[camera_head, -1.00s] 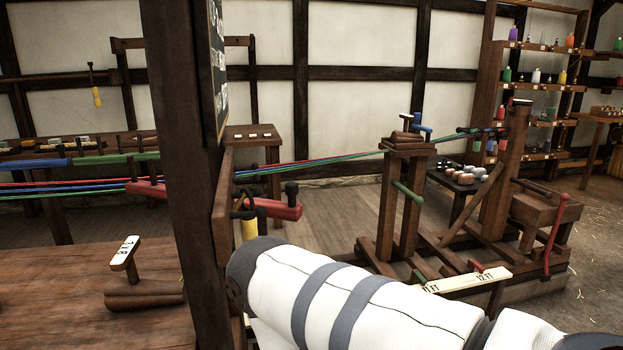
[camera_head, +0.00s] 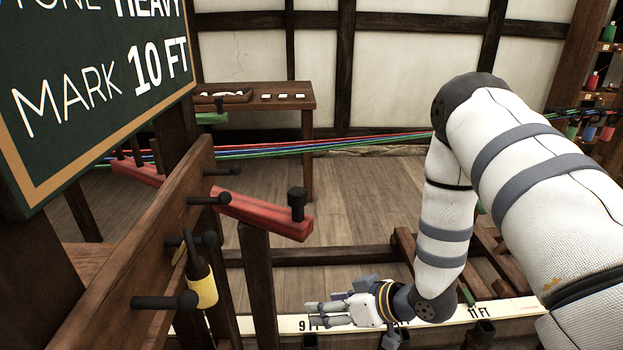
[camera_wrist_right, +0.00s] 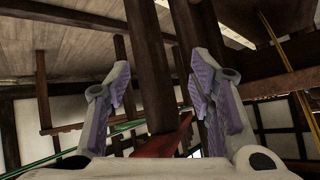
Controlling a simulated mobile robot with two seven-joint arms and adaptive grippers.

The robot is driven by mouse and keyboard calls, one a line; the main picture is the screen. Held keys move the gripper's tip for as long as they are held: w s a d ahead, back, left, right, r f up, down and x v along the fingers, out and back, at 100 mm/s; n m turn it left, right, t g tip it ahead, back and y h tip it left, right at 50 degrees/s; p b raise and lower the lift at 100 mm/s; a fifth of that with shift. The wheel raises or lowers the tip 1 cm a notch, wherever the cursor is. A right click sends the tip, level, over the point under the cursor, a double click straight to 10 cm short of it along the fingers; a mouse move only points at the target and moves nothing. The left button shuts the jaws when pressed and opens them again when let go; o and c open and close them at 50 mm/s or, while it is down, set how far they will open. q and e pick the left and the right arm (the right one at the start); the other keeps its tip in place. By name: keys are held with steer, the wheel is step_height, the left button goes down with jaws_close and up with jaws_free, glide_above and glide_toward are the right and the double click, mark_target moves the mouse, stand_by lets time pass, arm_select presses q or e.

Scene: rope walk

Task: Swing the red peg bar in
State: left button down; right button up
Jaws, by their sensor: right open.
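The red peg bar (camera_head: 262,214) sticks out level past a brown plank with pegs, on top of a wooden post. A black peg (camera_head: 297,203) stands up near its free end. Another red stretch (camera_head: 138,171) shows beyond the plank at left. My right gripper (camera_head: 312,313) is open and empty, low and in front of the bar's end, apart from it in the picture, fingers pointing left. In the right wrist view the open fingers (camera_wrist_right: 164,85) frame a dark post, with a red bar (camera_wrist_right: 160,146) between them farther off. My left gripper is out of view.
The brown plank (camera_head: 130,257) bears several dark pegs and a yellow-handled tool (camera_head: 202,284). A chalkboard sign (camera_head: 95,90) fills the upper left. Coloured ropes (camera_head: 345,142) run behind the bar. A marked white rule (camera_head: 285,325) lies below the gripper.

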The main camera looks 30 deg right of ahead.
steer(key=w+d+r+n+t+y, duration=0.1)
steer(key=w+d+r+t, duration=0.3)
steer(key=r, duration=0.6)
steer(key=n+t+y, duration=0.2)
steer(key=n+y, duration=0.2)
glide_toward(305, 197)
steer(key=b+x, duration=0.1)
steer(key=x, duration=1)
steer(key=shift+w+f, duration=0.15)
steer(key=shift+w+a+r, duration=0.1)
steer(key=shift+w+r, duration=0.1)
jaws_close()
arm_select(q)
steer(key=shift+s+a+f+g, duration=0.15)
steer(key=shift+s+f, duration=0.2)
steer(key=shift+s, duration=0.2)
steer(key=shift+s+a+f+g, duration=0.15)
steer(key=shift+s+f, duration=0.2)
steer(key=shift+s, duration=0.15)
